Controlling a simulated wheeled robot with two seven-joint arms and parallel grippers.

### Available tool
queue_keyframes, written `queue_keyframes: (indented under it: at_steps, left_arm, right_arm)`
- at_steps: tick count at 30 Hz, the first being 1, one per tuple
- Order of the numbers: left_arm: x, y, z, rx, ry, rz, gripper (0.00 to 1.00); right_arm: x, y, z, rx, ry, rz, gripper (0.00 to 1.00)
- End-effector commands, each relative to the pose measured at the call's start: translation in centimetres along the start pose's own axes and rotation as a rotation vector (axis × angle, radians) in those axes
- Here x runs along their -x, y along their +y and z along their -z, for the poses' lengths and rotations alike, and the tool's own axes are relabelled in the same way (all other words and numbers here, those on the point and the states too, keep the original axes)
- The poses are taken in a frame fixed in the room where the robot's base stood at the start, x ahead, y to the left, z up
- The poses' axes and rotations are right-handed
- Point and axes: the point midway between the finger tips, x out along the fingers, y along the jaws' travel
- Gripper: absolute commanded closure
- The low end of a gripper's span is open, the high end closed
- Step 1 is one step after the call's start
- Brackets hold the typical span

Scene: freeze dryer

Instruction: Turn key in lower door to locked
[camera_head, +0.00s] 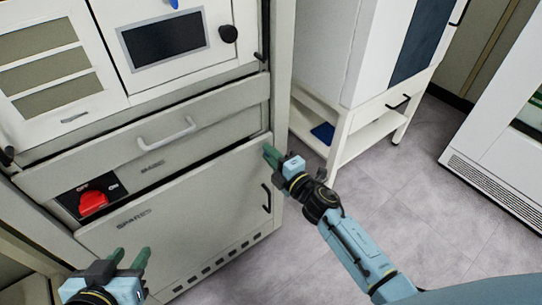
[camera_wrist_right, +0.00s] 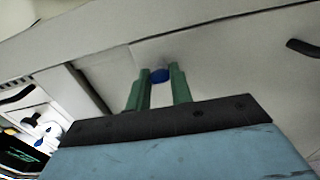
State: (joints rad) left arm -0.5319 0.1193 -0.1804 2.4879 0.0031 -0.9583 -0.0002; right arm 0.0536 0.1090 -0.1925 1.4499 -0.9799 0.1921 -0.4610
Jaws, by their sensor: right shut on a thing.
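The lower door (camera_head: 195,215) is the pale panel at the bottom of the cabinet and looks shut. My right gripper (camera_head: 270,154) is at its upper right corner. In the right wrist view, the right gripper's green fingers (camera_wrist_right: 160,78) are shut on the blue key (camera_wrist_right: 160,75), against the pale door face. Only the blue head shows between the fingertips, and its turn angle is hard to tell. In the head view the fingers hide the key. My left gripper (camera_head: 132,252) is in the lower left, in front of the door, with its fingers apart and empty.
A drawer with a white handle (camera_head: 167,132) is above the lower door. A red switch (camera_head: 93,202) is at the left, and a black door handle (camera_head: 266,197) is below my right gripper. A white stand (camera_head: 345,140) is to the right, with clear floor before it.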

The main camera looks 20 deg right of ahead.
Motion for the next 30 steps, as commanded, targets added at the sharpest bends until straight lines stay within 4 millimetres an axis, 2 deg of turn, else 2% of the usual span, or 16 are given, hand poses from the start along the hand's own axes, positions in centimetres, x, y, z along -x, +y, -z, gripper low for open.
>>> queue_keyframes:
  at_steps: [17,18,23,30]
  left_arm:
    - [-0.07,0.08,0.45,0.0,0.026,-0.002,0.64]
    - [-0.07,0.09,0.45,0.0,0.025,-0.002,0.64]
    - [-0.07,0.09,0.44,0.0,0.025,-0.002,0.64]
    - [-0.07,0.09,0.43,0.0,0.024,-0.002,0.64]
  right_arm:
    - [0.01,-0.01,0.0,0.038,0.0,0.001,1.0]
    - [0.01,-0.01,0.0,0.038,0.0,0.001,0.77]
    - [0.01,-0.01,0.0,0.036,0.0,0.001,0.56]
    - [0.02,-0.01,0.0,0.035,0.0,0.0,0.56]
